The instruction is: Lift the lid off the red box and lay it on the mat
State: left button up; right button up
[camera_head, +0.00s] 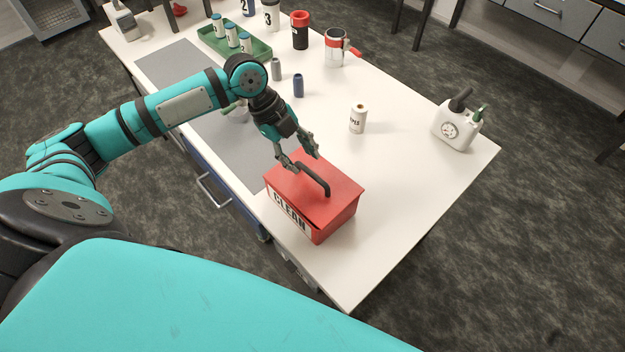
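The red box (325,232) stands near the front corner of the bench, with a white "CLEAN" label on its side. Its red lid (338,190) is on it and carries a dark bar handle (318,180). My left gripper (301,160) is over the far edge of the lid, at the far end of the handle. Its two fingers are spread apart; I cannot tell whether they touch the handle. The grey mat (225,145) lies along the left side of the bench, partly hidden under my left arm. My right gripper is not in view.
A white wipes canister (358,118), a blue cylinder (298,86) and a grey one (276,70) stand beyond the box. A white gauge device (456,124) is at the right edge. A green tray (258,50) with bottles is farther back. The mat's near part is clear.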

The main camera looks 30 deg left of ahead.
aim_at(309, 171)
pick_arm(q)
jog(key=p+x, duration=0.1)
jog(key=x, duration=0.2)
jog(key=shift+s+d+f, duration=0.15)
jog(key=shift+d+f, duration=0.05)
jog(key=shift+f, duration=0.15)
jog(key=shift+d+f, duration=0.15)
jog(key=shift+f, duration=0.25)
jog(key=shift+c, duration=0.2)
jog(key=c, duration=0.7)
grip_shut()
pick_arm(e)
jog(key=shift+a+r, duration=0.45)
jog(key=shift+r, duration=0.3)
